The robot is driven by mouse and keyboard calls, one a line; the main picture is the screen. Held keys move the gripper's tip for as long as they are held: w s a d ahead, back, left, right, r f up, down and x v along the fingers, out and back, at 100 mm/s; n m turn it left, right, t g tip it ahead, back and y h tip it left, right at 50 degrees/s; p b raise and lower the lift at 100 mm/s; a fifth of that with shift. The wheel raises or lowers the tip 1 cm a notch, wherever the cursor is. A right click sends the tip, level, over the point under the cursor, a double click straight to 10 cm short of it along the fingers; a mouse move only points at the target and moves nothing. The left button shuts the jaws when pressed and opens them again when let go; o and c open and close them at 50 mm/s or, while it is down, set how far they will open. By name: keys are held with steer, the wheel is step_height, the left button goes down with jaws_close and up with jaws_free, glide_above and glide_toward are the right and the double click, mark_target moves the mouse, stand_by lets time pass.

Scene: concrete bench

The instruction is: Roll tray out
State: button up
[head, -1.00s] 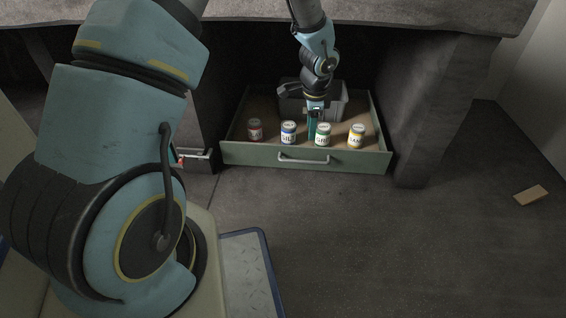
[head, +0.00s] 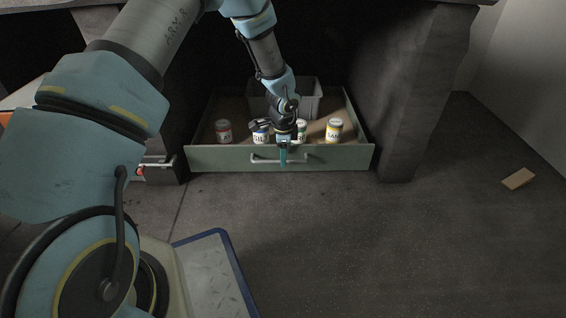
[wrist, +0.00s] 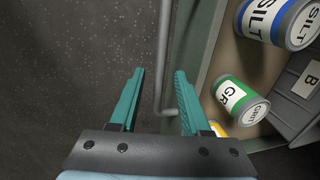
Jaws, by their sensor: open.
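The tray is a wide green drawer (head: 215,160) that stands out from under the bench. Its grey bar handle (head: 265,161) runs across the middle of the front. My gripper (head: 283,162) is in front of the drawer front, at the handle. In the wrist view my gripper (wrist: 158,85) is open, with its teal fingers apart. The handle (wrist: 162,62) shows between the two fingers, and its bent end is near the right finger. I cannot tell whether either finger touches it.
In the drawer stand a red-labelled jar (head: 224,131), a blue one (head: 261,135), a green one (head: 302,131), a yellow one (head: 334,130) and a grey bin (head: 309,92). A stone bench leg (head: 410,110) stands at right. A brown block (head: 518,179) lies on open floor.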

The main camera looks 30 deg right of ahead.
steer(key=shift+w+f, duration=0.1)
steer(key=shift+f, duration=0.5)
jaws_close()
stand_by(1.1)
